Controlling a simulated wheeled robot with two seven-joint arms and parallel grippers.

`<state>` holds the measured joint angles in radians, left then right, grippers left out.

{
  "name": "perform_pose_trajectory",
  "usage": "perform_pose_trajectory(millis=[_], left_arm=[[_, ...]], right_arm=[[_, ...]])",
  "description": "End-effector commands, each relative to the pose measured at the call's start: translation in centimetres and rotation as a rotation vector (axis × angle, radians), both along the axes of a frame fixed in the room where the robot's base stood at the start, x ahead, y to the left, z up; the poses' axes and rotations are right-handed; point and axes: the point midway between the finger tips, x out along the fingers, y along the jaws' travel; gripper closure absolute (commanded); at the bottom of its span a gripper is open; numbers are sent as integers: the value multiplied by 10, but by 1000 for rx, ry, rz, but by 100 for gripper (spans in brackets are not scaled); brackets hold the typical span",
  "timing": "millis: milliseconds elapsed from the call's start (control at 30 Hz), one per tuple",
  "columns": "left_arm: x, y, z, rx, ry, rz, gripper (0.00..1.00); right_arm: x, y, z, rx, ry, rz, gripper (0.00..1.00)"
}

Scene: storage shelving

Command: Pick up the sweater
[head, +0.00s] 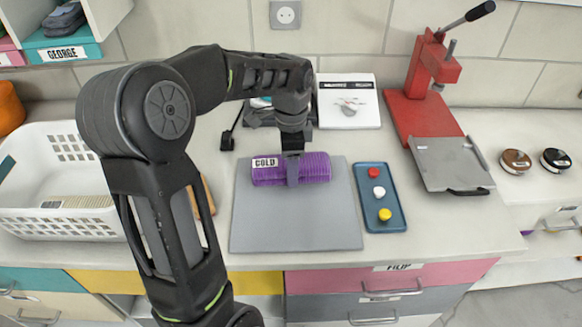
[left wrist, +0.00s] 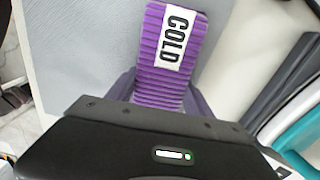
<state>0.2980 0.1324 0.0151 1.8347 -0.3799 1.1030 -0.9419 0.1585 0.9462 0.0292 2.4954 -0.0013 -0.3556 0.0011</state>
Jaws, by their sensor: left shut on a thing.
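The sweater (head: 317,168) is a purple ribbed bundle with a white "COLD" label, lying on the grey mat (head: 295,225) near its back edge in the head view. My left gripper (head: 292,172) comes down from above and is shut around the middle of the sweater. In the left wrist view the sweater (left wrist: 178,50) extends away between the fingers, which are mostly hidden behind the gripper body. I cannot tell whether the sweater is lifted off the mat. My right gripper is not in view.
A blue tray (head: 379,215) with red, white and yellow pieces is right of the mat. A red press (head: 425,110) and grey plate (head: 448,163) stand farther right. A white basket (head: 60,223) is at left. A white booklet (head: 349,115) lies behind.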

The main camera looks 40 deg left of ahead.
Motion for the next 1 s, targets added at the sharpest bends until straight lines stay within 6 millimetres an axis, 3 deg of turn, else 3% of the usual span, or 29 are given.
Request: perform_pose_trajectory(millis=[167,467,667,1000], left_arm=[[0,0,0,0,0,0,94],[0,0,4,0,-1,0,94],[1,0,30,1,-6,-1,94],[1,0,91,1,-4,0,94]], right_arm=[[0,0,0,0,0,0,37],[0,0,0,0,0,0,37],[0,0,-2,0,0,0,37],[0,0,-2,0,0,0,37]])
